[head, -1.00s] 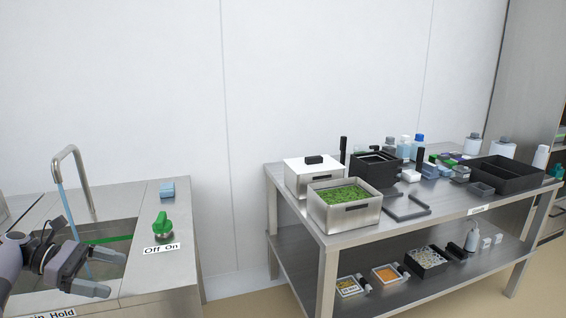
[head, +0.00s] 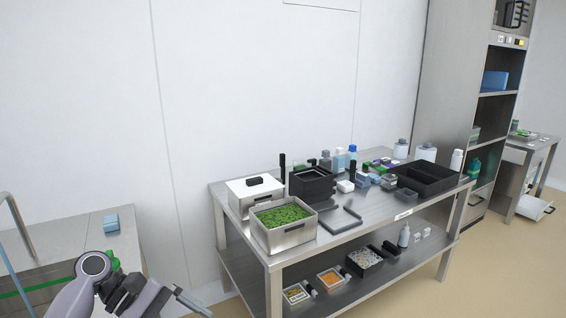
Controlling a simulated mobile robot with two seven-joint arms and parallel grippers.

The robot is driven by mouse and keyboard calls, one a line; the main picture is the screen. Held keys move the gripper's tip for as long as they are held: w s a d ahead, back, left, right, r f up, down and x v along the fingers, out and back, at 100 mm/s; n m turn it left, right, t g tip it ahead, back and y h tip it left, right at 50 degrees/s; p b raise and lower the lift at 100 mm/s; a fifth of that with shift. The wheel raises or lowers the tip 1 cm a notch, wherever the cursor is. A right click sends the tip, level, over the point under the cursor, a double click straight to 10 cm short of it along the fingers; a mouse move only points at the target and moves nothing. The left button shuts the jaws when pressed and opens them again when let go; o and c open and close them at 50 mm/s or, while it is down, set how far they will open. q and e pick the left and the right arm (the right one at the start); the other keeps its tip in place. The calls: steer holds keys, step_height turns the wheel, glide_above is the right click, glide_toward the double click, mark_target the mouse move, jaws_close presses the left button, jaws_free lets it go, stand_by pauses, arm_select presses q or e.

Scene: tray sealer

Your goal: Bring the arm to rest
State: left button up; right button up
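My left arm comes in at the lower left. Its gripper (head: 190,301) is at the bottom edge, in front of the gap between the sink counter and the steel table. The fingers are seen edge-on and partly cut off, so I cannot tell whether they are open or shut. I see nothing held in them. My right gripper is not in view.
The sink counter (head: 72,232) at left carries a blue sponge (head: 112,222) and a green knob (head: 112,258), partly behind my arm. The steel table (head: 345,245) holds a bin of green leaves (head: 284,234), black trays and bottles. A tall shelf cabinet (head: 450,100) stands at right.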

arm_select(q)
steer(key=w+a+f+m+t+y, duration=0.3)
steer(key=w+a+t+y, duration=0.55)
steer(key=w, duration=0.65)
steer(key=w+a+r+m+t+y, duration=0.4)
steer(key=w+a+r+m+t, duration=0.3)
steer(key=a+r+m+t, duration=0.4)
steer(key=s+d+f+g+h, duration=0.1)
steer(key=s+d+f+g, duration=0.1)
steer(key=s+d+f, duration=0.6)
steer(key=s+d+f+g+h, duration=0.2)
steer(key=s+d+f, duration=0.1)
steer(key=s+f, duration=0.75)
steer(key=s+d+f+g, duration=0.1)
steer(key=s+d+f, duration=0.2)
steer(key=s, duration=0.7)
steer(key=s+d+f+g, duration=0.2)
steer(key=s+d+f, duration=0.2)
steer(key=s, duration=0.6)
step_height(320, 180, down, 2)
steer(key=shift+d+f+h, duration=0.1)
steer(key=shift+d+h, duration=0.05)
steer(key=shift+h, duration=0.2)
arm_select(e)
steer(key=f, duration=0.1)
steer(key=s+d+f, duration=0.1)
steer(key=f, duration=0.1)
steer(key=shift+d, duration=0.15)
